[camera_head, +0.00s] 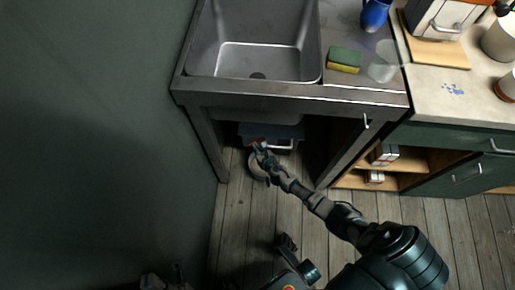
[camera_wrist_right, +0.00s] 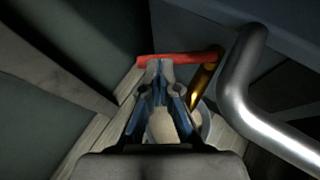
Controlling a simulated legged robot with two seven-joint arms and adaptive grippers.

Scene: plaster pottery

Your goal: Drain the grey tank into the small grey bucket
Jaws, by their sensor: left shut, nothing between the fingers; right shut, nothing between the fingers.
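The grey tank (camera_head: 272,131) sits under the sink, with a metal handle (camera_wrist_right: 262,105) on its front. A red tap lever (camera_wrist_right: 180,58) lies crosswise above a brass spout (camera_wrist_right: 204,78). The small grey bucket (camera_head: 257,169) stands on the floor below. In the right wrist view its rim (camera_wrist_right: 206,122) shows below the spout, with a pale inside; I cannot tell whether liquid runs. My right gripper (camera_head: 260,150) is shut and empty, its fingertips (camera_wrist_right: 160,68) close at the red lever; contact is unclear. My left gripper (camera_head: 178,267) is low at the lower left, shut, empty and small in view.
The sink (camera_head: 256,48) and its metal frame stand over the tank, with a leg on each side. A sponge (camera_head: 344,60), a clear cup (camera_head: 383,62) and a blue jug (camera_head: 375,14) stand on top. Open shelves (camera_head: 400,160) are at right. The wooden floor in front is mostly clear.

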